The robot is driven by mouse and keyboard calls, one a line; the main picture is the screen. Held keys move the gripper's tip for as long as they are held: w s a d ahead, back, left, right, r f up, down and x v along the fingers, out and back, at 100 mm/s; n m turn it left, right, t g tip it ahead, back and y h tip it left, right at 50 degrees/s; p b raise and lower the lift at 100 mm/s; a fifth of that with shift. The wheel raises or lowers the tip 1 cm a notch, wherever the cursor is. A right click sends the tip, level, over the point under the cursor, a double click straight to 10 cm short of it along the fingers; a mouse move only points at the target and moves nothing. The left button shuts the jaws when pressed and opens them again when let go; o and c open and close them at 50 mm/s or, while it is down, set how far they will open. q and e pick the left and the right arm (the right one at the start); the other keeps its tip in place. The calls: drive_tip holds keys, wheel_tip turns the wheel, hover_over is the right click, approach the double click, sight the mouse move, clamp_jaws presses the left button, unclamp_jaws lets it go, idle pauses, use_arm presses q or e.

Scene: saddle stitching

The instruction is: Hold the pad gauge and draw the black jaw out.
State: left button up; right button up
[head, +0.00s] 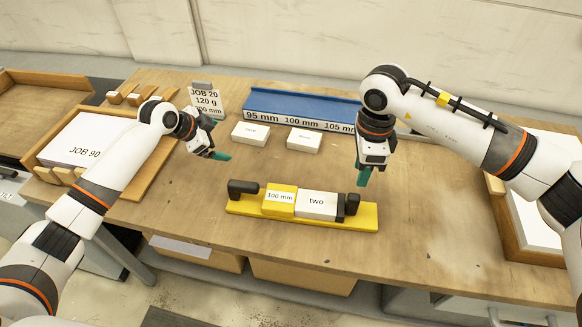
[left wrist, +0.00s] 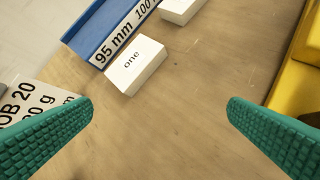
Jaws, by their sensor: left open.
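The yellow pad gauge (head: 365,219) lies on the table, with a black end piece (head: 242,188) at its left and a black jaw (head: 347,205) at its right. Between them sit a yellow block marked "160 mm" (head: 280,199) and a white pad marked "two" (head: 316,204). My left gripper (head: 220,155) is open and empty, above and left of the gauge. In the left wrist view its teal fingers (left wrist: 160,130) are wide apart, and the yellow gauge (left wrist: 294,88) shows at the right edge. My right gripper (head: 364,178) hangs just above the gauge's right end; its finger gap cannot be made out.
A blue rack (head: 300,105) marked 95, 100 and 105 mm stands behind. Pad "one" (left wrist: 136,66) and another white pad (head: 304,140) lie before it. A job card (head: 206,101) stands at its left. Wooden trays (head: 108,180) flank the table.

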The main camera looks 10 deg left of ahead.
use_arm(q)
drive_tip(key=s+d+r+m+g, duration=0.2)
drive_tip(key=s+d+m+g, duration=0.15)
drive_tip(key=d, duration=1.15)
drive_tip(key=m+g+y, duration=0.3)
drive_tip(key=y, duration=0.1)
approach(291, 198)
drive_tip(key=shift+n, duration=0.25)
wheel_tip(291, 198, down, 11)
